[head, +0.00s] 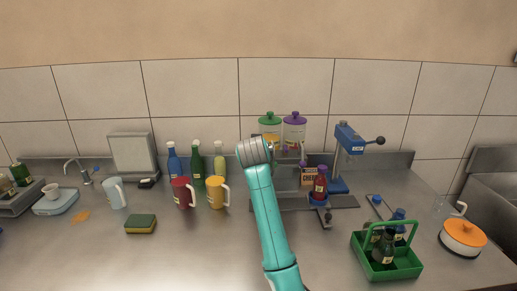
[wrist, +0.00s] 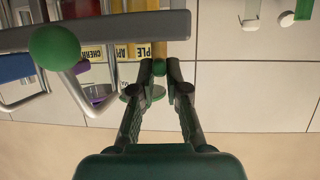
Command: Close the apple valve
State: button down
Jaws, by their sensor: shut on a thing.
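In the head view, the apple dispenser (head: 270,127) has a green lid and stands at the back, left of a purple-lidded one. My gripper (wrist: 159,78) is at the apple dispenser in the wrist view, which looks upside down. Its fingers are close together on a small dark piece, which I take to be the apple valve (wrist: 159,67). An orange-yellow upright part (wrist: 159,48) is just beyond the fingertips. My arm hides the gripper's tips and the valve in the head view.
A yellow mug (head: 216,193) is left of my arm. A green ball on a bar (wrist: 55,47) is near the wrist camera.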

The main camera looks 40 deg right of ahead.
jog(key=m+g+h, duration=0.2)
jog(key=m+g, duration=0.1)
jog(key=m, duration=0.1)
jog(key=shift+w+a+f+g+h, duration=0.1)
jog(key=shift+w+a+g+h, duration=0.2)
jog(key=shift+h, duration=0.1)
jog(key=m+g+h, duration=0.1)
jog(key=m+g, duration=0.1)
jog(key=g, duration=0.1)
jog(key=shift+w+m, duration=0.15)
jog(key=shift+m, duration=0.25)
jog(key=m+g, duration=0.4)
jog(key=g, duration=0.1)
jog(key=shift+w+h, duration=0.2)
jog(key=shift+h, duration=0.2)
jog(key=shift+m+g, duration=0.3)
jog(key=shift+m, duration=0.1)
jog(key=shift+w+f+m+g+y, duration=0.15)
jog(key=shift+m+g+y, duration=0.25)
jog(key=shift+m+g, duration=0.9)
jog(key=c, duration=1.2)
grip_release()
jog(key=shift+r, duration=0.2)
